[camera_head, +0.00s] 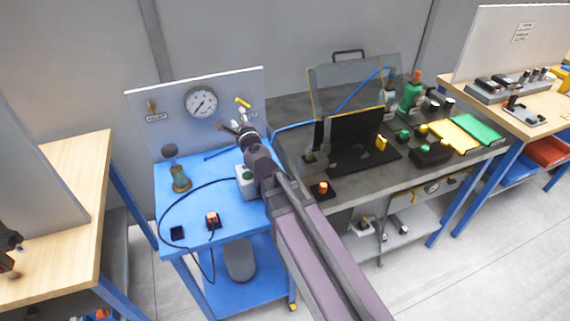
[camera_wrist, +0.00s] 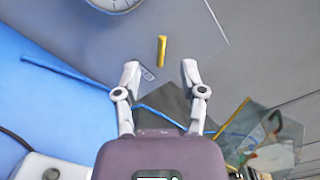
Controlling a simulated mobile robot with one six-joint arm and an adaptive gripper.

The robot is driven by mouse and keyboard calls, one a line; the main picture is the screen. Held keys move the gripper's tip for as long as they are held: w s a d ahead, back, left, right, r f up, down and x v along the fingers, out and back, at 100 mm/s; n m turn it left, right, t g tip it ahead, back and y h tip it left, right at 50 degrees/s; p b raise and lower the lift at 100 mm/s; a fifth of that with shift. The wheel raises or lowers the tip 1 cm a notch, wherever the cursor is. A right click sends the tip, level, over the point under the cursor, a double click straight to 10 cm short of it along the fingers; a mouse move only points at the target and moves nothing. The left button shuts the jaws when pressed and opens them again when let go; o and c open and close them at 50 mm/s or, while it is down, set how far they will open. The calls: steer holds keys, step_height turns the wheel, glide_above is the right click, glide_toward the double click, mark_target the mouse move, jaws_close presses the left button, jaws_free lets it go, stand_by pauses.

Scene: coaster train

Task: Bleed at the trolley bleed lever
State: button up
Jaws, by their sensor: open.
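A small yellow lever (camera_head: 243,102) is on the upright grey panel (camera_head: 175,92) of the blue trolley (camera_head: 190,222), right of the gauge. In the wrist view the yellow lever (camera_wrist: 162,50) stands upright, centred just beyond the fingertips, with a small label below it. My gripper (camera_head: 234,125) is open and empty in front of the panel. In the wrist view its two fingers (camera_wrist: 160,70) are spread, with the lever apart from both. A brass fitting (camera_head: 152,106) with a label is at the panel's left. The label text is too small to read.
A round gauge (camera_head: 201,102) is on the panel. A dark bench (camera_head: 290,148) with a clear raised cover (camera_head: 345,88) stands right.

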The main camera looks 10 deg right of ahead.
steer(key=s+d+f+n+g+p, duration=0.7)
steer(key=s+d+n+g, duration=0.5)
steer(key=n, duration=0.5)
steer(key=shift+s+f+g+p, duration=0.35)
steer(key=shift+s+f+g, duration=0.35)
steer(key=shift+s+g, duration=0.2)
steer(key=shift+d, duration=0.1)
